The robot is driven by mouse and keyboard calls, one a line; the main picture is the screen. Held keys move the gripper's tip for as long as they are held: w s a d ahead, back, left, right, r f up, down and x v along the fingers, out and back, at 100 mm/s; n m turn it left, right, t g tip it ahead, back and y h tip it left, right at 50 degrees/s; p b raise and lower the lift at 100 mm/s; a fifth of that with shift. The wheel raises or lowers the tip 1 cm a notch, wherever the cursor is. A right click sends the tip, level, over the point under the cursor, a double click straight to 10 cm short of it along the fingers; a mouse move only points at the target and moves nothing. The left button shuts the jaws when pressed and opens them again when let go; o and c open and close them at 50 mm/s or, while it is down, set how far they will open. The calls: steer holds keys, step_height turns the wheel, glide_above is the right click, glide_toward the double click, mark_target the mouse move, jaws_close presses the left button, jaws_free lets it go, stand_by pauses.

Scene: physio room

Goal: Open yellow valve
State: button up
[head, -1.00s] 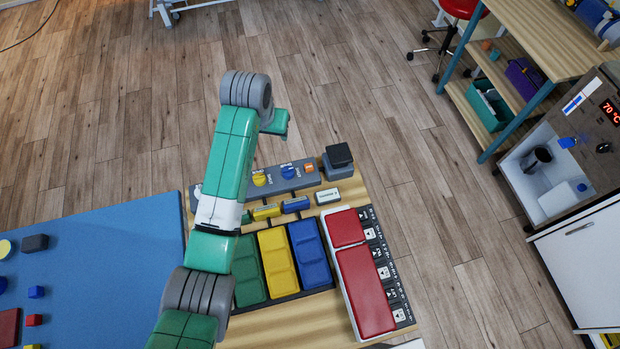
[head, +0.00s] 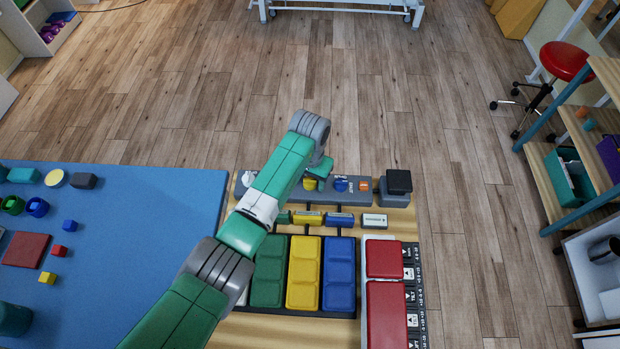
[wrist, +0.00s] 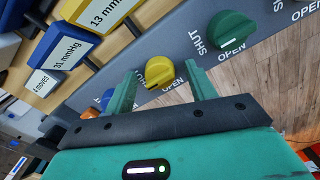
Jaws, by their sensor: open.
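The yellow valve (wrist: 159,70) is a round knob on a grey panel (head: 415,184), and it also shows in the head view (head: 310,184), partly covered by my arm. In the wrist view its ridge points down and left, and the word OPEN is printed to its lower right. My gripper (wrist: 161,88) is open and empty. Its two green fingers appear on either side of the yellow valve, apart from it. Contact and the exact height above the panel cannot be told. The left finger hides part of the panel there.
A green valve (wrist: 231,30) and a blue valve (wrist: 108,97) flank the yellow one. Labelled blocks, including a blue one (wrist: 62,45), stand close by. A dark box (head: 398,182) is at the panel's right end. Coloured pads (head: 304,270) lie in front.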

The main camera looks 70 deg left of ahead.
steer(key=c, duration=1)
steer(key=shift+o, duration=0.2)
steer(key=shift+r, duration=0.1)
steer(key=n+p, duration=0.2)
steer(key=n, duration=0.1)
steer(key=shift+r+p, duration=0.1)
steer(key=shift+p, duration=0.2)
steer(key=n+p, duration=0.2)
steer(key=n, duration=0.3)
steer(key=shift+n, duration=0.3)
steer(key=n, duration=0.4)
steer(key=shift+n, duration=2.6)
